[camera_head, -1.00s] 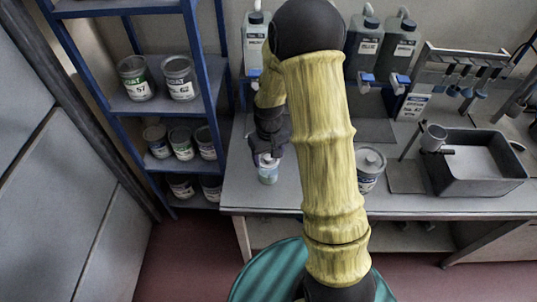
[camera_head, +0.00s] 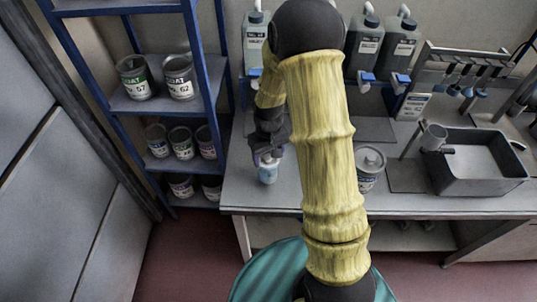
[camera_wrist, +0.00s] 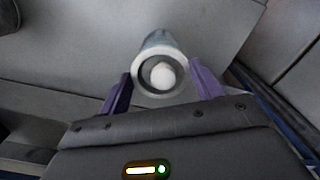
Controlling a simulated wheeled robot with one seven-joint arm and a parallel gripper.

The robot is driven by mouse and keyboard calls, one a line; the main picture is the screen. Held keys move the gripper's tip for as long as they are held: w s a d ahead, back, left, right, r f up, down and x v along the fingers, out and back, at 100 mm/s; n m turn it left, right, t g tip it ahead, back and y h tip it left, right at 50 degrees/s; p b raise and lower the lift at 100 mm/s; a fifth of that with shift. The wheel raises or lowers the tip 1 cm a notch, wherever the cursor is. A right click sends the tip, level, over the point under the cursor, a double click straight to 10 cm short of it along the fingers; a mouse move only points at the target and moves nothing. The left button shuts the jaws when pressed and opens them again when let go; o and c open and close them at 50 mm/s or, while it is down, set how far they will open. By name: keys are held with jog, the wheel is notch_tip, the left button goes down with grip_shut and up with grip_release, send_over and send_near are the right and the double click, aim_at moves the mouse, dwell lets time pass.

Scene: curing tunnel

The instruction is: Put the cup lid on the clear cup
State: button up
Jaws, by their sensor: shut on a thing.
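The clear cup (camera_head: 268,175), pale with a bluish tint, stands upright on the grey bench near its left end. My gripper (camera_head: 267,153) is right above it, pointing down. In the wrist view, the purple fingers of my gripper (camera_wrist: 160,70) stand on both sides of a round, ring-shaped piece with a white middle, which I take to be the cup lid (camera_wrist: 162,76). The gripper is shut on it. The cup's side (camera_wrist: 160,41) shows beyond the ring. Whether the lid touches the cup rim or is slightly above it, I cannot tell.
A blue shelf rack (camera_head: 208,75) with several paint cans stands left of the bench. A white-labelled can (camera_head: 369,168) is to the right, partly behind my arm. A grey basin (camera_head: 478,190) sits farther right. Jugs (camera_head: 402,42) hang along the back wall.

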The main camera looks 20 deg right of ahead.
jog(key=shift+f, duration=0.3)
dwell(0.5)
jog(key=o, duration=1.2)
jog(key=shift+o, duration=0.2)
jog(key=shift+r, duration=0.1)
jog(key=shift+r+p, duration=2.7)
jog(key=shift+r, duration=0.75)
